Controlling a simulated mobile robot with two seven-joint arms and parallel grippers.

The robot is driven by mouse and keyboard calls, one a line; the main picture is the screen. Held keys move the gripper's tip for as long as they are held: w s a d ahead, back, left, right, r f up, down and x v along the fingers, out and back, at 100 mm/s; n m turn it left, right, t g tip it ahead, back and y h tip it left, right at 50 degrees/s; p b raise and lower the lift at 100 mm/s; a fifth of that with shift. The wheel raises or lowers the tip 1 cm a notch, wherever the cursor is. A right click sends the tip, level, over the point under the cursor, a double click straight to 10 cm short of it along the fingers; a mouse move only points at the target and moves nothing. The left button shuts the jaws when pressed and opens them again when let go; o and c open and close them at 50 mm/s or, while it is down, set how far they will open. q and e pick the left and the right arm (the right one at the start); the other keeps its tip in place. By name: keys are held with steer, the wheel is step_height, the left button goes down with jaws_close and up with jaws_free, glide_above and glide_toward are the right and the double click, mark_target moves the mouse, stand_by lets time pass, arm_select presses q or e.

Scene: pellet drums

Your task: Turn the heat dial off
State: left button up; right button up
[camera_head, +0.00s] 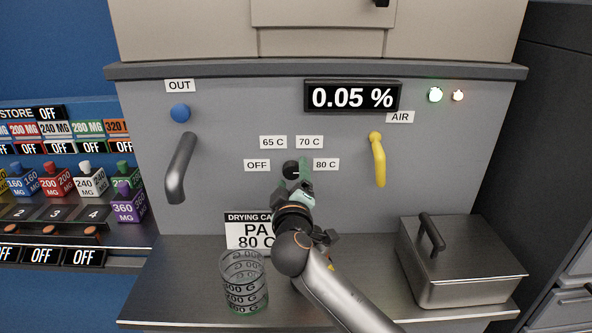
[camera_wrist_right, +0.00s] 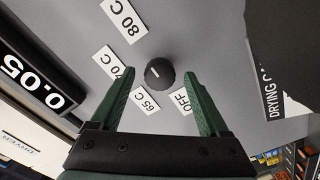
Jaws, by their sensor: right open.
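The heat dial (camera_head: 291,169) is a small black round knob on the grey panel, with OFF, 65 C, 70 C and 80 C labels around it. The dial also shows in the right wrist view (camera_wrist_right: 161,77). Its short white mark lies toward the 70 C side there; the exact setting is hard to tell. The OFF label (camera_head: 257,165) is left of the dial. My right gripper (camera_head: 296,176) is open in front of the dial. In the wrist view its green fingers (camera_wrist_right: 159,73) stand on either side of the knob, with visible gaps. My left gripper is out of view.
A grey handle (camera_head: 181,168) is on the left and a yellow AIR lever (camera_head: 378,160) on the right. A clear beaker (camera_head: 243,284) and a lidded metal box (camera_head: 458,266) stand on the shelf below. The display (camera_head: 352,97) reads 0.05 %.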

steer(key=shift+w, duration=0.2)
steer(key=shift+a, duration=0.1)
jaws_close()
stand_by(0.6)
